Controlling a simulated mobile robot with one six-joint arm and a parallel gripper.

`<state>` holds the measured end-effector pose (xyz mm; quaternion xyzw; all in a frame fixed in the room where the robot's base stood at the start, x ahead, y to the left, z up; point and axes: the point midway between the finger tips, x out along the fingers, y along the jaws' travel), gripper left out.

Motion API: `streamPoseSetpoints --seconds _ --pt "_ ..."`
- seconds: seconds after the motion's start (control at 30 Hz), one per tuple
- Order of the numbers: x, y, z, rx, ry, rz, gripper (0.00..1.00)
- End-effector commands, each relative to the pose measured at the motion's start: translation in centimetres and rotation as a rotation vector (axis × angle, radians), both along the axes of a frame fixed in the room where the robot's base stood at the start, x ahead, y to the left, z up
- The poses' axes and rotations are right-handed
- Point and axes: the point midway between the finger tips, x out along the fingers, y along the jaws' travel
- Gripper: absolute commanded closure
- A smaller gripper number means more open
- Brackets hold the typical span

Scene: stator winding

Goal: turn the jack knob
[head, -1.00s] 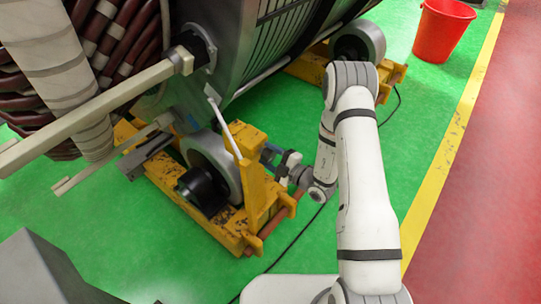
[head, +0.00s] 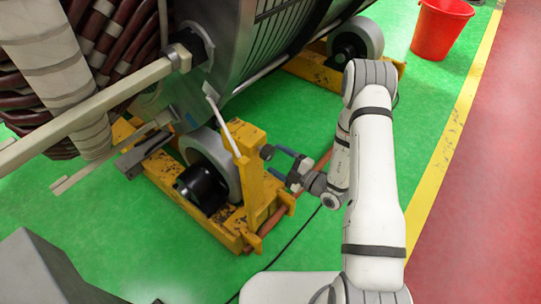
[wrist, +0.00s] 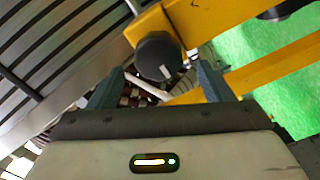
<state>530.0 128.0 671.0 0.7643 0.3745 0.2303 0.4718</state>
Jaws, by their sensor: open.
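The jack knob (wrist: 158,56) is a dark round knob with a small white mark on its face, on the yellow jack frame. In the head view the knob (head: 267,152) sticks out from the right side of the yellow post. My gripper (head: 281,162) is just right of it. In the wrist view my gripper (wrist: 155,82) is open, one grey-blue finger on each side below the knob. The knob lies ahead of the fingertips and roughly between them. I see no contact.
The yellow roller stand (head: 257,200) carries a grey roller (head: 222,160) under the large stator (head: 225,60). A second roller (head: 362,42) stands farther back. A black cable (head: 290,240) runs over the green floor. A red bucket (head: 440,28) stands at the upper right.

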Motion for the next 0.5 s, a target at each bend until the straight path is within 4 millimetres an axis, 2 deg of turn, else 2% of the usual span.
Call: streamPoseSetpoints --seconds 0.1,0.2,0.5 --pt "-1.0 -1.4 0.0 0.001 0.002 -0.003 0.27" --pt "-1.6 -2.0 0.0 0.001 0.001 -0.002 0.27" --pt "-1.9 -2.2 0.0 0.0 0.0 0.001 0.27"
